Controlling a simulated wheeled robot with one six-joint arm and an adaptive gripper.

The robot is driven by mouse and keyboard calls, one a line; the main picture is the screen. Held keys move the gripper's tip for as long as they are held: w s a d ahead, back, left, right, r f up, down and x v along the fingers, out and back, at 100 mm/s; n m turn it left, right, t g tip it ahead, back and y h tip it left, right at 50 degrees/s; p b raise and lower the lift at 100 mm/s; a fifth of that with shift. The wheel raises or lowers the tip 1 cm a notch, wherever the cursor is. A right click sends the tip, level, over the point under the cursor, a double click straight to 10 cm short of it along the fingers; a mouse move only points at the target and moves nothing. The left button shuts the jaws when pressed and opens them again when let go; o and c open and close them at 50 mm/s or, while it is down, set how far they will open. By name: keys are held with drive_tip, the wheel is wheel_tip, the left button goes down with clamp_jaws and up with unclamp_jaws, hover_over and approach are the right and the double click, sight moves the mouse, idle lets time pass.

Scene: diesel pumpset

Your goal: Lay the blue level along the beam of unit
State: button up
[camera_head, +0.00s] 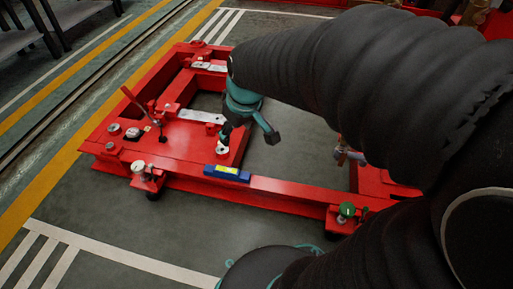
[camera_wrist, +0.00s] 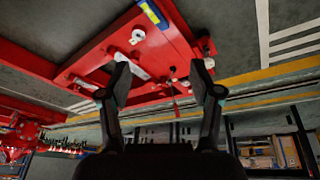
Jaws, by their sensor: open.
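The blue level (camera_head: 227,174) has a yellow-green middle. It lies on the near long beam (camera_head: 285,189) of the red unit, its length roughly along the beam. The level also shows at the top of the wrist view (camera_wrist: 152,13). My gripper (camera_head: 248,139) is open and empty, above the red frame and a little beyond the level in the head view. In the wrist view its two fingers (camera_wrist: 160,76) are spread wide, with the level outside the gap between them. Whether the level rests fully flat is hard to tell.
A white round fitting (camera_wrist: 137,36) stands on the frame close to the level. An upright red lever (camera_head: 140,107) rises at the left end. A green knob (camera_head: 347,209) sits at the near right corner. Grey floor with white stripes (camera_head: 110,259) lies free in front.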

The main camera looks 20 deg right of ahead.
drive_tip(key=s+r+m+t, duration=0.1)
drive_tip(key=s+r+m, duration=0.3)
drive_tip(key=s, duration=0.9)
drive_tip(key=shift+s+d+r+t+h, duration=0.2)
drive_tip(key=shift+r+t+h, duration=0.1)
drive_tip(key=shift+t, duration=0.1)
